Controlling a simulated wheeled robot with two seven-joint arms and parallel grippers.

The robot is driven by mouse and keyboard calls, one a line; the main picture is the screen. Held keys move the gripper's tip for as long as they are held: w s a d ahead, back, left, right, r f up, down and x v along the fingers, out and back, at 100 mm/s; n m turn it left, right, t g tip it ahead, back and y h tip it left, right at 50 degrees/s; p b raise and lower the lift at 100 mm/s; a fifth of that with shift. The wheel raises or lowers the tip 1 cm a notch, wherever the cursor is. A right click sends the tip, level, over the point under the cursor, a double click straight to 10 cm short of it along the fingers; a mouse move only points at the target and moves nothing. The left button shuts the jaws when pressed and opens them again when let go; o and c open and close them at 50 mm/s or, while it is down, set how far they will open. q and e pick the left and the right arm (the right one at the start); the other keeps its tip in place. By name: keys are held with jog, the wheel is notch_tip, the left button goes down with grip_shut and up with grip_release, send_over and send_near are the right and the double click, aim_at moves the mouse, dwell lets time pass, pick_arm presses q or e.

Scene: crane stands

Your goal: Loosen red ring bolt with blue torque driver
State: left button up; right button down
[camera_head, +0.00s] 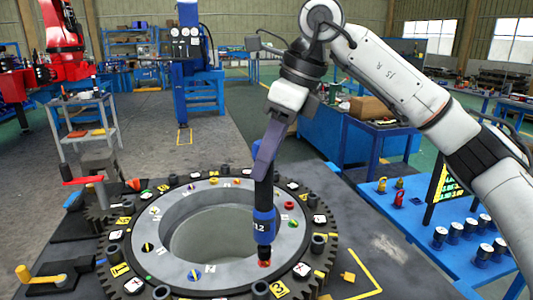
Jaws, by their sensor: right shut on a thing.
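The blue torque driver (264,226) stands upright in the head view, with a black upper shaft and a blue lower body. My right gripper (268,150) is shut on its upper part. The driver's lower tip is at a red bolt (264,263) on the grey ring (170,262), at the ring's near right. The driver partly hides the bolt, so I cannot tell how fully the tip sits on it. Another red bolt (289,205) shows farther back on the ring. My left gripper is not in view.
A black toothed gear with yellow and white labels surrounds the ring. A blue table (385,215) at right holds several dark cans (455,232) and small yellow and red items. A yellow-handled crank (38,277) lies at lower left. A grey cart (88,128) stands behind left.

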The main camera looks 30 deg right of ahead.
jog(key=shift+f+b, duration=0.6)
jog(key=shift+f, duration=0.2)
dwell(0.8)
dwell(1.1)
jog(key=shift+s+f+p, duration=0.15)
jog(key=shift+f+p, duration=0.15)
jog(key=shift+p, duration=0.35)
dwell(2.1)
jog(key=shift+r, duration=0.15)
jog(key=shift+w+r+p, duration=0.2)
jog(key=shift+r+p, duration=0.3)
jog(key=shift+r, duration=0.2)
jog(key=shift+s+r, duration=0.1)
jog(key=shift+r, duration=1.95)
jog(key=shift+f, duration=0.1)
